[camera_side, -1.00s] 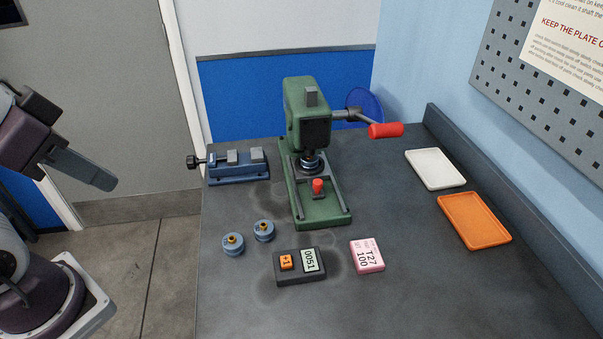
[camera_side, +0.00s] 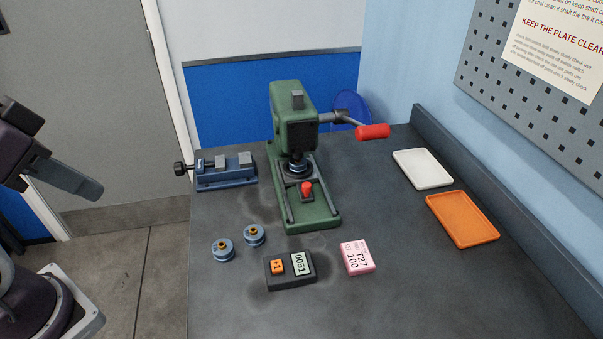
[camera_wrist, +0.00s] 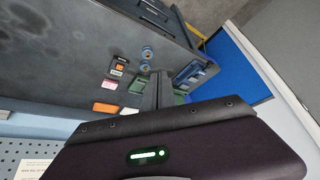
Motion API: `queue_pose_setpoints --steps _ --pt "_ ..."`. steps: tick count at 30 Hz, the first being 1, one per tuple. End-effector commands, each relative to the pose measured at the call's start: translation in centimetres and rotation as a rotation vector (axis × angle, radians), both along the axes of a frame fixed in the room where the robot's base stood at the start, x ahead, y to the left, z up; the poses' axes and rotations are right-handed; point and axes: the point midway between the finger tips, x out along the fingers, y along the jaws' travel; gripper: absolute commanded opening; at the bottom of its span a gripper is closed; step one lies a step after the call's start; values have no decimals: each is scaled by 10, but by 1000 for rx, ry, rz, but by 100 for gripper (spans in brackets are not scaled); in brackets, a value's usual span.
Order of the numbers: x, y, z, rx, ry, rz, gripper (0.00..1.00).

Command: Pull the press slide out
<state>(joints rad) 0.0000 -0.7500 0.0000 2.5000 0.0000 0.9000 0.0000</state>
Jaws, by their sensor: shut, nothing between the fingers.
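The green press (camera_side: 296,115) stands on the bench. Its slide (camera_side: 306,196), with a red knob (camera_side: 306,187), sits between two rails on the base in front of the ram; the round die under the ram is seated at the rear. My gripper (camera_side: 92,190) is at the left edge of the side view, high and well away from the press, touching nothing. In the wrist view its fingers (camera_wrist: 157,90) are together and empty. They and the wrist body hide most of the press there; only a bit of green shows.
A blue vise (camera_side: 226,172) stands left of the press. Two small blue round cells (camera_side: 222,250), a dark counter block (camera_side: 290,270) and a pink label block (camera_side: 356,258) lie in front. White (camera_side: 422,169) and orange (camera_side: 462,219) trays lie right. The press's red-handled lever (camera_side: 372,132) sticks out right.

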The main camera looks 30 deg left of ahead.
Motion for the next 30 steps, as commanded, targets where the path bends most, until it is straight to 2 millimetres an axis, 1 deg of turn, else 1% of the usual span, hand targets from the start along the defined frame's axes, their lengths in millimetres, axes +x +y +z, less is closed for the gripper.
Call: queue_pose_setpoints --steps 4,6,8,9,10,11,12,14,15,17,18,20,21,24,27,30 --pt "0 0 0 0 0 0 0" --pt "2 0 1 -2 2 -1 14" --pt "14 -2 5 -12 10 -3 26" --pt "29 -4 9 -22 19 -6 33" --pt "45 -7 12 -32 28 -6 39" --pt "63 -11 14 -42 38 -7 41" --pt "91 -17 14 -53 51 -5 41" --pt "136 -30 8 -62 67 -1 41" --pt "165 -39 -1 -63 77 4 41" --pt "206 -56 -21 -58 89 6 41" --pt "229 -68 -37 -51 94 8 41" --pt "258 -84 -63 -37 99 7 41" --pt "273 -94 -79 -28 101 6 41" --pt "297 -112 -110 -9 99 2 41" --pt "306 -120 -126 0 98 -1 41" --pt "312 -121 -140 2 100 0 41"
